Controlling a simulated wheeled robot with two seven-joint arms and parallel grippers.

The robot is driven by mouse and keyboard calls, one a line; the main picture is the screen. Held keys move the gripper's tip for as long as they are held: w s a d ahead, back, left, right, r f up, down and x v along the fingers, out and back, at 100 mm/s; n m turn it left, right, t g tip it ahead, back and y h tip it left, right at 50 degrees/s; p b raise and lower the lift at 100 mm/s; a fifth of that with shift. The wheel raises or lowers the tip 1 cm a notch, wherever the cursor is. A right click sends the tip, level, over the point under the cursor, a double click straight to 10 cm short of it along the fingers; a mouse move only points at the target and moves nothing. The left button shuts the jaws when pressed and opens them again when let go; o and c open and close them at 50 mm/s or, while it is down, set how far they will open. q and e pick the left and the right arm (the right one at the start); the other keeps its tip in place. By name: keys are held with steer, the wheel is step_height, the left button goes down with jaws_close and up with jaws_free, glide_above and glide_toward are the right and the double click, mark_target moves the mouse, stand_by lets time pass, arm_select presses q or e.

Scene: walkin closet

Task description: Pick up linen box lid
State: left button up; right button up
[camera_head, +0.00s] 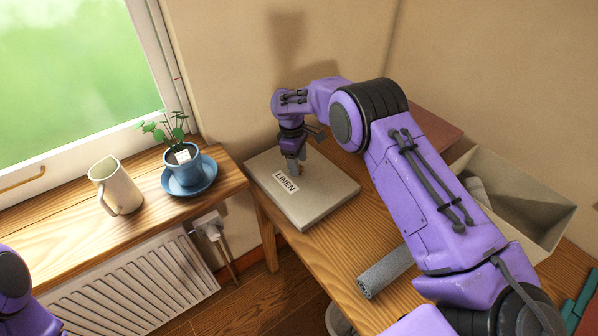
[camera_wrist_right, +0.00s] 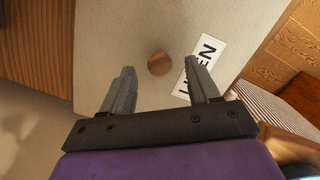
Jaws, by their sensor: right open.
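The linen box lid (camera_head: 325,198) is a flat, pale grey-beige panel lying on the wooden table. It carries a white label reading LINEN (camera_head: 286,182) and a small round wooden knob, which shows in the right wrist view (camera_wrist_right: 159,64). My right gripper (camera_head: 295,168) is above the lid, close to the label and knob. In the right wrist view its two fingers (camera_wrist_right: 163,88) are apart and empty, with the knob ahead of the gap between them. In the head view the gripper partly hides the knob. Part of my left arm shows at the lower left; its gripper is out of view.
An open pale box (camera_head: 545,205) with something grey inside stands on the table (camera_head: 316,258) at the right. A grey roll (camera_head: 384,273) lies near the front edge. A cream jug (camera_head: 117,188) and a potted plant (camera_head: 183,170) stand on the windowsill at left.

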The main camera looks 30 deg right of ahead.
steer(key=shift+d+f, duration=0.15)
steer(key=shift+f, duration=0.55)
steer(key=shift+s+r, duration=0.1)
steer(key=shift+s, duration=0.05)
steer(key=shift+c, duration=0.6)
jaws_close()
